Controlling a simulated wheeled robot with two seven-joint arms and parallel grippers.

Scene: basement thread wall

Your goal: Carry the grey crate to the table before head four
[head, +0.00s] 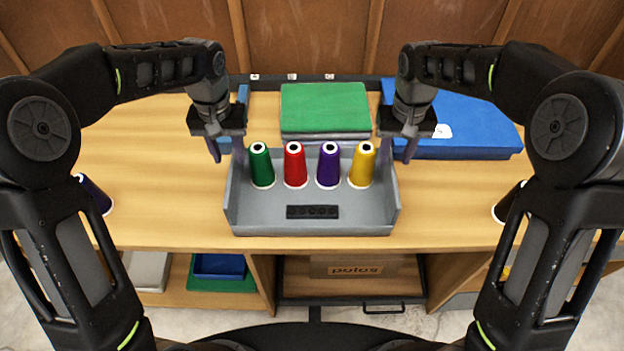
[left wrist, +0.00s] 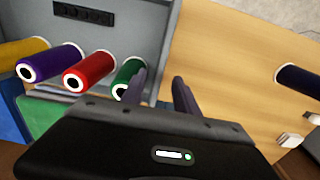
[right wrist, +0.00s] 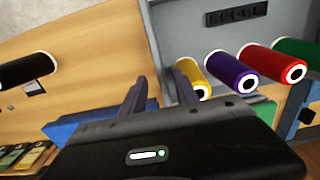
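The grey crate (head: 265,211) stands on the wooden table in the middle of the head view. It holds a green cone (head: 261,167), a red cone (head: 295,167), a purple cone (head: 328,168) and a yellow cone (head: 361,167), all upright. My left gripper (head: 226,153) is open at the crate's left wall, its fingers on either side of the wall's line in the left wrist view (left wrist: 160,90). My right gripper (head: 398,152) is open at the right wall, likewise astride its line in the right wrist view (right wrist: 161,92). Finger depth and contact are unclear.
The table (head: 150,150) is clear left of the crate. A shelf below holds a box (head: 355,267).

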